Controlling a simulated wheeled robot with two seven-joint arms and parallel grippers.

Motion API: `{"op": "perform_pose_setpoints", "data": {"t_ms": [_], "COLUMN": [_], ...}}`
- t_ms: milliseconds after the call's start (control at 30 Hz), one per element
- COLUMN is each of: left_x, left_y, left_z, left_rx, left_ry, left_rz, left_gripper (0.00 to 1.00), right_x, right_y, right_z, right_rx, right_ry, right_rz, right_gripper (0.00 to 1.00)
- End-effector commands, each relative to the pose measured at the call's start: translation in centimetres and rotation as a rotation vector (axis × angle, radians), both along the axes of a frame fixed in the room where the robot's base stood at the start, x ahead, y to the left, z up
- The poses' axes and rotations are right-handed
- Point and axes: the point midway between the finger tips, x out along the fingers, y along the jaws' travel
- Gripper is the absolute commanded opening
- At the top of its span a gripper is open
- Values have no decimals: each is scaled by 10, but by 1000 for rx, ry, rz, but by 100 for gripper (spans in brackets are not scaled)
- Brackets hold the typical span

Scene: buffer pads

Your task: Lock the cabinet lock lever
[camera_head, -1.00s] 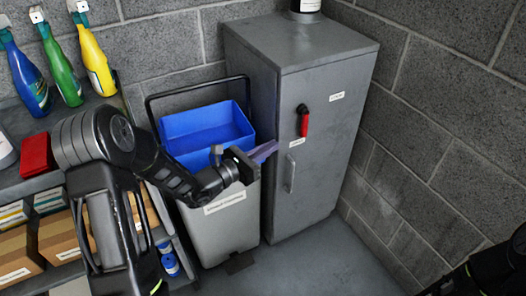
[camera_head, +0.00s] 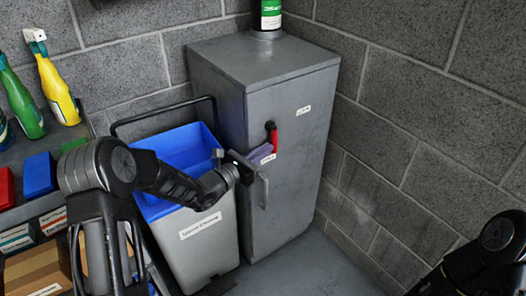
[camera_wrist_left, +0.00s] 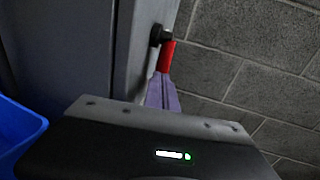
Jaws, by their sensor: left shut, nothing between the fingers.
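The grey cabinet (camera_head: 322,150) stands in the corner with its door closed. Its red lock lever (camera_head: 274,139) hangs down from a black pivot on the door. My left gripper (camera_head: 262,154) is shut and empty, its purple fingers at the lower end of the lever. In the left wrist view the fingertips (camera_wrist_left: 163,92) overlap the lower end of the red lever (camera_wrist_left: 167,56); I cannot tell whether they touch. My right gripper is out of view; only part of that arm shows at the lower right.
A door handle (camera_head: 263,190) sits below the lever. A grey bin (camera_head: 208,238) with a blue tub (camera_head: 180,146) stands left of the cabinet. A shelf with spray bottles (camera_head: 58,92) is further left. A block wall (camera_head: 420,130) closes the right side.

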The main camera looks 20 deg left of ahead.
Motion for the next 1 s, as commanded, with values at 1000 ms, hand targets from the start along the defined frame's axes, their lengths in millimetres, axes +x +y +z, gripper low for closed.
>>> {"op": "perform_pose_setpoints", "data": {"t_ms": [1000], "left_x": [27], "left_y": [-23], "left_z": [-14], "left_rx": [-86], "left_ry": [-104], "left_rz": [0], "left_gripper": [0], "right_x": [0], "right_y": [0], "right_z": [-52], "right_rx": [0], "right_ry": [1], "right_rz": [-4], "right_gripper": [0]}}
